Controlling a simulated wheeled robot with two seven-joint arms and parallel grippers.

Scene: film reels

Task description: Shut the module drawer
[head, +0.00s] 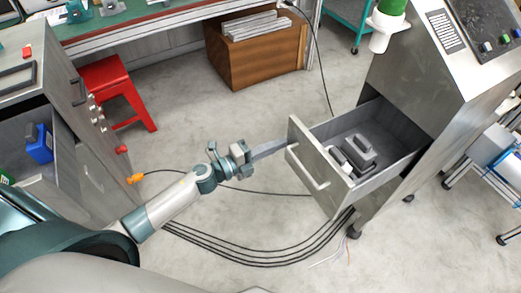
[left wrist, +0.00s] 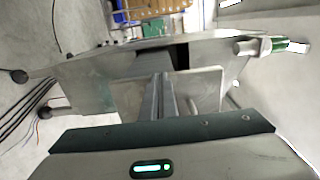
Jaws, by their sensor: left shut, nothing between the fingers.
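The module drawer (head: 309,186) is pulled out of the grey metal console (head: 437,70) on the right. Its front panel has a pale bar handle, and dark grey blocks (head: 352,152) lie inside. My left gripper (head: 284,144) is shut and empty, its long fingers reaching right to the upper far corner of the drawer front. I cannot tell whether they touch it. In the left wrist view the shut fingers (left wrist: 160,98) point at a grey panel (left wrist: 206,88), which looks like the drawer front. My right gripper is not in view.
A grey cabinet (head: 88,160) on the left has an open drawer with a blue item (head: 39,144). A red stool (head: 115,92) and a wooden crate (head: 258,62) stand behind. Black cables (head: 265,262) run over the floor below the drawer. The floor between is otherwise clear.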

